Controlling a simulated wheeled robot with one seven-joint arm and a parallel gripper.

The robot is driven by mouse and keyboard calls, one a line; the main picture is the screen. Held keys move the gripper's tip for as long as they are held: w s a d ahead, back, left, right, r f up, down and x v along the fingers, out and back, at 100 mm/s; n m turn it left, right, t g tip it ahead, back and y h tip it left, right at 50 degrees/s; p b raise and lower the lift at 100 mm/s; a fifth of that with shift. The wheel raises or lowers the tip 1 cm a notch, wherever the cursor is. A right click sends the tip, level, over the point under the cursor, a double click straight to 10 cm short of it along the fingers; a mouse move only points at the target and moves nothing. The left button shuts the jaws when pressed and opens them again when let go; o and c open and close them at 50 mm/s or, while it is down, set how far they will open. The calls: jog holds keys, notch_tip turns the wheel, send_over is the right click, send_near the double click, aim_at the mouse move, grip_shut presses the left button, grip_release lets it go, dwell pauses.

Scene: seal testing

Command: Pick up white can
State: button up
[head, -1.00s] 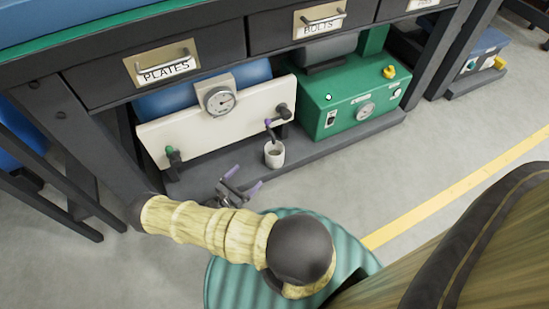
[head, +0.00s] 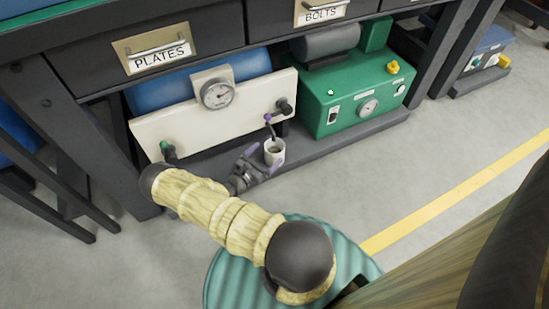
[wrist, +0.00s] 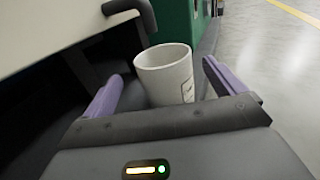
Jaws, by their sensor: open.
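The white can (head: 274,152) stands upright on the dark lower shelf, in front of the white panel. Its open top shows in the head view. My gripper (head: 265,158) is open at the can's left side, with its purple fingertips close to it. In the wrist view, the can (wrist: 166,76) stands ahead between the two purple fingers (wrist: 163,92), slightly nearer the middle than either finger. Gaps show on both sides, and the can's lower part is hidden behind the gripper body. I cannot tell how deep the can is between the fingers.
The white panel with a gauge (head: 216,94) stands behind and left of the can. A green machine (head: 352,98) stands to the right. The dark shelf (head: 335,143) is bare at its front right.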

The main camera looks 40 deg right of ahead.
aim_at(281, 141)
jog(key=shift+d, duration=0.2)
jog(key=shift+d, duration=0.1)
jog(key=shift+d+b, duration=0.3)
jog(key=shift+b, duration=0.15)
jog(key=b+x, duration=0.3)
jog(key=shift+d+r, duration=0.1)
jog(key=shift+d, duration=0.3)
jog(key=shift+w+d+r, duration=0.1)
jog(key=shift+d+r, duration=0.1)
jog(key=shift+d, duration=0.1)
jog(key=c, duration=1.4)
jog(key=shift+o, duration=0.2)
